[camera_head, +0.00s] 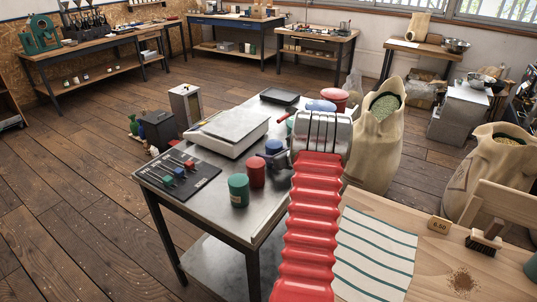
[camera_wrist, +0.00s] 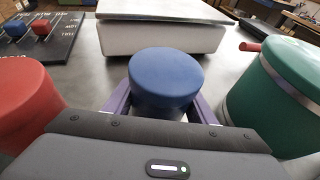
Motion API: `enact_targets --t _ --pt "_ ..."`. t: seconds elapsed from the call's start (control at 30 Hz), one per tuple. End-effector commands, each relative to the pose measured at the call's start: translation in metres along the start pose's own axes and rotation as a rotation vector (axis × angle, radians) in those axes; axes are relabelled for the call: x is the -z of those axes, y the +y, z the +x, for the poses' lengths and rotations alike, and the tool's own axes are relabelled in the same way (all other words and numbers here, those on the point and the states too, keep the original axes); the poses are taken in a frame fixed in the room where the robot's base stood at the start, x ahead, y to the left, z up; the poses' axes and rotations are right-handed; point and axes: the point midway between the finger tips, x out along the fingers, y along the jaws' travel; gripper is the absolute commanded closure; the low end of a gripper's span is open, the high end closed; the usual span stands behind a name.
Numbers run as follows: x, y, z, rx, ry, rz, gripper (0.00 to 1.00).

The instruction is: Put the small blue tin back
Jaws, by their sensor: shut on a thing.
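The small blue tin (camera_head: 273,147) is at the right side of the steel table, beside a red tin (camera_head: 256,171). In the wrist view the blue tin (camera_wrist: 163,82) stands upright between the two purple fingers of my gripper (camera_wrist: 162,108), which is shut on it. I cannot tell whether its base touches the table. In the wrist view the red tin (camera_wrist: 28,100) is close on the left and a large green container (camera_wrist: 278,92) with a pale band is close on the right. A smaller green tin (camera_head: 238,190) stands near the table's front edge.
A scale with a pale flat top (camera_head: 228,131) stands beyond the blue tin. A dark labelled board (camera_head: 203,184) with small red, blue and green pieces lies at the table's left end. Sacks (camera_head: 372,150) stand on the right. Bare steel lies between scale and tins.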

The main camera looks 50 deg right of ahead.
Motion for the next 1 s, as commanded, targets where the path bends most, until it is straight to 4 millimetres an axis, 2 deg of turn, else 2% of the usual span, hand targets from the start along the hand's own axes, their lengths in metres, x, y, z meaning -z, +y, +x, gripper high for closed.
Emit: enact_targets --t 0.2,0.23,0.5,0.8,1.0 --pt "0.001 0.000 0.000 0.000 0.000 0.000 0.81" --pt "0.002 0.000 0.000 0.000 0.000 0.000 0.49" --pt "0.002 -0.001 0.000 0.001 0.000 0.000 0.31" --pt "0.000 -0.001 -0.001 0.001 0.000 -0.001 0.31" --pt "-0.001 -0.002 -0.018 0.002 0.000 0.000 0.31"
